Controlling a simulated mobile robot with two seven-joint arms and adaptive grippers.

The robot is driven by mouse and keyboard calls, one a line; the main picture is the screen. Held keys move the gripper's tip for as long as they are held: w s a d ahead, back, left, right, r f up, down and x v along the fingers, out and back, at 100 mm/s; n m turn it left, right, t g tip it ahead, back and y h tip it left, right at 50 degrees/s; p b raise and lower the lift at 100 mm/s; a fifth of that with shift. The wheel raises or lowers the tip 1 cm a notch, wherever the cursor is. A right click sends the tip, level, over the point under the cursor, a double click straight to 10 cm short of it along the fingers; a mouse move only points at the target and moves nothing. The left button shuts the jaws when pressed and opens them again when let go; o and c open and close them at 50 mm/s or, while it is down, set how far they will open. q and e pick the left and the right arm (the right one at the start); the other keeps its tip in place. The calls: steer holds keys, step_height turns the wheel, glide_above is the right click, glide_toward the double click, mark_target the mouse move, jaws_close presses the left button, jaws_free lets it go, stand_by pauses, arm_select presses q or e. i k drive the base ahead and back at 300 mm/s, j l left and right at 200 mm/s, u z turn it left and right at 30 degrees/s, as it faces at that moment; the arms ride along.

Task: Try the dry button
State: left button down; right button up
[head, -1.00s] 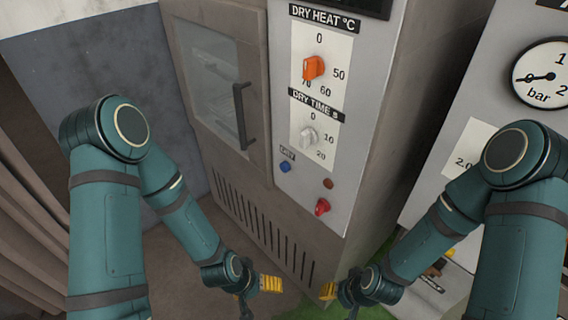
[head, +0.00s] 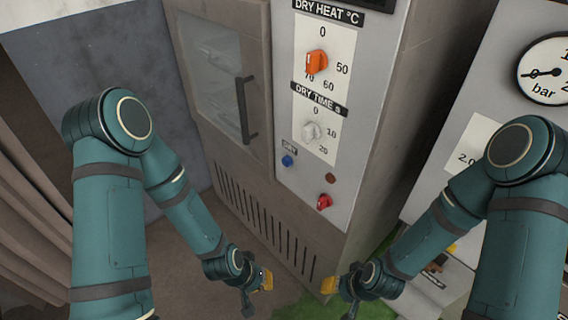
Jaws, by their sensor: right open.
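The blue dry button (head: 287,161) sits under a small label reading DRY on the grey control panel (head: 284,95) of a brown cabinet. My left gripper (head: 262,281) is low in front of the cabinet's vented base, below the button and apart from it. My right gripper (head: 334,285) is open and empty, below and right of the button, near the cabinet's lower corner. The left gripper's fingers are small and seen at an angle, so their opening is unclear. Neither gripper touches the panel.
Above the button are an orange dry heat knob (head: 316,62) and a white dry time knob (head: 311,131). A red knob (head: 324,202) and a dull brown-red lamp (head: 331,178) are to its right. The cabinet door has a dark handle (head: 246,109). Another panel with a bar gauge (head: 545,72) stands right.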

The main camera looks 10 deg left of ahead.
mark_target(286, 161)
steer(key=j+z, duration=0.4)
steer(key=i+j+z, duration=0.1)
steer(key=z, duration=0.3)
steer(key=j+z, duration=0.35)
steer(key=k+j, duration=0.05)
